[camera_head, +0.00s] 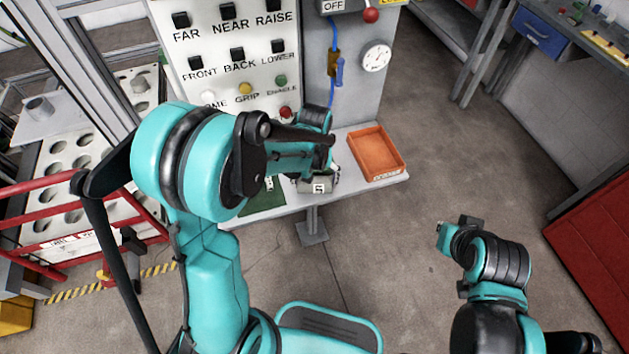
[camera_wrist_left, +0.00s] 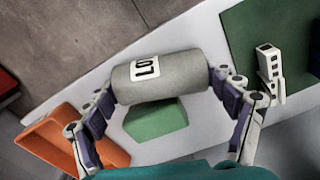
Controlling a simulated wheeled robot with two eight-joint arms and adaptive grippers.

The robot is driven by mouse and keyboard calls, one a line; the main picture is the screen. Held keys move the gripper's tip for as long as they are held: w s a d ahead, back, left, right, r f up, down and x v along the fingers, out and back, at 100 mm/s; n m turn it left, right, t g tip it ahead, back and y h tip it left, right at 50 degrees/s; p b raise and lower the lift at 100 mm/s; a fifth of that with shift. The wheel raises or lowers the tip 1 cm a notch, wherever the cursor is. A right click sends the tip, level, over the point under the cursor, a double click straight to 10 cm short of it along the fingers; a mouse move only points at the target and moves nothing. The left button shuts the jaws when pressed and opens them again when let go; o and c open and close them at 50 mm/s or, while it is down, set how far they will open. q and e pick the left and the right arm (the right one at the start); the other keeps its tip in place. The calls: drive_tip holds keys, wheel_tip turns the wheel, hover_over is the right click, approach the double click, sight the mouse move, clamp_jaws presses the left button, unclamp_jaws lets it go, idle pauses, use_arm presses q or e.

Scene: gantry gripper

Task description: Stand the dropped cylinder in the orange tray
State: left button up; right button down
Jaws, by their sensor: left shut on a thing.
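A grey cylinder (camera_head: 317,186) with a white label lies on its side above the front of the white bench. In the left wrist view the cylinder (camera_wrist_left: 178,76) spans between the two fingers, which press near its two ends. My left gripper (camera_wrist_left: 163,88) is shut on it; in the head view this gripper (camera_head: 315,174) is partly hidden by my arm. I cannot tell whether the cylinder touches the bench. The orange tray (camera_head: 376,153) sits right of it and looks empty; it also shows in the left wrist view (camera_wrist_left: 48,135). My right gripper (camera_head: 452,232) is over the floor, its fingers unclear.
A green mat (camera_head: 262,203) lies on the bench (camera_head: 338,196) left of the cylinder, with a pale slotted part (camera_wrist_left: 270,68) on it. A green patch (camera_wrist_left: 157,121) shows below the cylinder. A button panel (camera_head: 235,70) and a gauge (camera_head: 376,56) stand behind.

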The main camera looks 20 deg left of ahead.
use_arm(q)
drive_tip(key=o, duration=1.4)
drive_tip(key=shift+f, duration=0.15)
drive_tip(key=shift+o, duration=0.2)
